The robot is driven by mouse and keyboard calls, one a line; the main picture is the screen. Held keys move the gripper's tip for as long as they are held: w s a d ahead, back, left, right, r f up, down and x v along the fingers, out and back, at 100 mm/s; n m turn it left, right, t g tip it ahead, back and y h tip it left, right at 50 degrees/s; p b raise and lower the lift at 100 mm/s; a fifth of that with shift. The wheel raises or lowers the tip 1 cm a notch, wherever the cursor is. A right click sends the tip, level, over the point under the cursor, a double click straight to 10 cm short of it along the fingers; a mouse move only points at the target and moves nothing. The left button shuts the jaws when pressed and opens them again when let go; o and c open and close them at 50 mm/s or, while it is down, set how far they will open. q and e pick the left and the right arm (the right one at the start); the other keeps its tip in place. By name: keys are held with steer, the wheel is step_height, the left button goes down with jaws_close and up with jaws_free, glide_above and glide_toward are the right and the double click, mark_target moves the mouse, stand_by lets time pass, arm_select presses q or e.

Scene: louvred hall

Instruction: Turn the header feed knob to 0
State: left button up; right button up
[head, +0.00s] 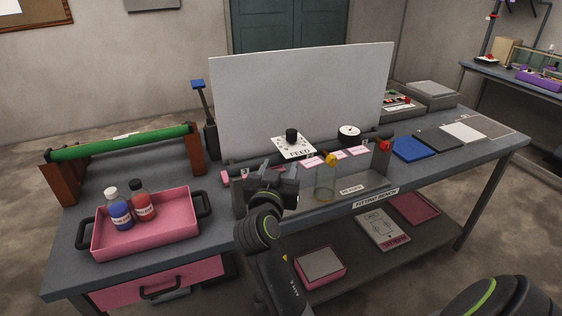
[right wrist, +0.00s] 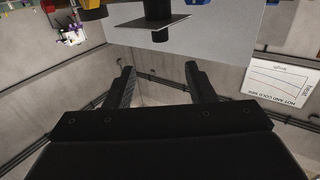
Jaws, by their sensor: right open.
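The feed knob (head: 291,135) is a black round knob on a white dial plate (head: 296,148) marked FEED, at the middle of the bench. The dial's small marks and the knob's setting are too small to read. My right gripper (head: 272,170) is in front of and a little below the dial in the head view, apart from the knob. In the right wrist view its two dark fingers (right wrist: 162,82) are spread with nothing between them. A black cylinder with a dark plate shows beyond the fingertips there; I cannot tell what it is. My left gripper is not in view.
A pink tray (head: 165,245) with two bottles and a green roller (head: 122,141) are on the left. A tall grey panel (head: 300,95) stands behind the dial. A white round dial (head: 349,132), clear panel, yellow part (head: 331,159) and red knob (head: 385,146) lie right.

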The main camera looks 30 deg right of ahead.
mark_target(294, 136)
steer(key=s+d+n+t+y+p, duration=0.5)
steer(key=d+n+y, duration=0.2)
steer(key=d+y, duration=0.25)
steer(key=shift+y, duration=0.25)
steer(key=w+p, duration=0.1)
steer(key=w, duration=0.4)
steer(key=w+d+p, duration=0.1)
steer(key=w+p, duration=0.1)
steer(key=w, duration=0.3)
steer(key=w+p, duration=0.1)
steer(key=w, duration=0.4)
steer(key=shift+d+r, duration=0.15)
steer(key=shift+d, duration=0.25)
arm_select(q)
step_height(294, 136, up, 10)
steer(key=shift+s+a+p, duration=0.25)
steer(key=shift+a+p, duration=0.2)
arm_select(e)
steer(key=shift+w+d, duration=0.15)
steer(key=shift+w, duration=1.05)
steer(key=shift+c, duration=0.2)
